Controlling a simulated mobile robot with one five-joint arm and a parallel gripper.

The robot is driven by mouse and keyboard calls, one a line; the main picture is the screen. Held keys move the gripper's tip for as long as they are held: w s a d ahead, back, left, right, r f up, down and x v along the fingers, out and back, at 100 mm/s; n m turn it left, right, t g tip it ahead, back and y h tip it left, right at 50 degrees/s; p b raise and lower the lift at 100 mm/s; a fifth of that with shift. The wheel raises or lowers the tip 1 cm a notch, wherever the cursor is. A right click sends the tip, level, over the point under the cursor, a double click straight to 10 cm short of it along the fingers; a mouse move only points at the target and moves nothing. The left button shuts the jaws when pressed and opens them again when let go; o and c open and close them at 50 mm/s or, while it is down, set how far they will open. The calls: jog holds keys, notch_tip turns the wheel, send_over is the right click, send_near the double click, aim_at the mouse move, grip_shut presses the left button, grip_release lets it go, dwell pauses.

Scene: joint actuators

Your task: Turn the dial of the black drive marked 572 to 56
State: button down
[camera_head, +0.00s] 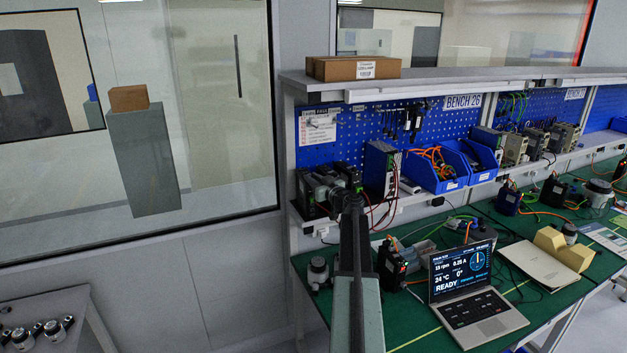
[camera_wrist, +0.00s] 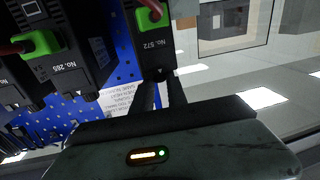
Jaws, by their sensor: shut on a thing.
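The black drive marked No. 572 (camera_wrist: 155,48) is at the top middle of the wrist view, with a green connector (camera_wrist: 148,18) on it. My gripper (camera_wrist: 160,82) reaches its lower end, where the fingers close on the dial. The fingers hide most of the dial, and its setting cannot be read. In the head view my gripper (camera_head: 352,190) is at the row of black drives (camera_head: 325,185) on the shelf at the left end of the bench. My arm covers part of that row, and the numbers are too small to read there.
A black drive marked No. 265 (camera_wrist: 65,65) stands close by in the wrist view. Red cables run near the drives. An open laptop (camera_head: 470,290) on the green bench reads READY. Blue bins (camera_head: 437,173) and a grey-black unit (camera_head: 381,170) are right of the gripper.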

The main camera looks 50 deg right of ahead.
jog(key=shift+a+m+h, duration=0.1)
jog(key=shift+m+h, duration=0.2)
jog(key=shift+h, duration=0.1)
jog(key=c, duration=1.3)
grip_release()
jog(key=v, duration=0.7)
jog(key=shift+s+a, duration=0.15)
jog(key=shift+s, duration=0.2)
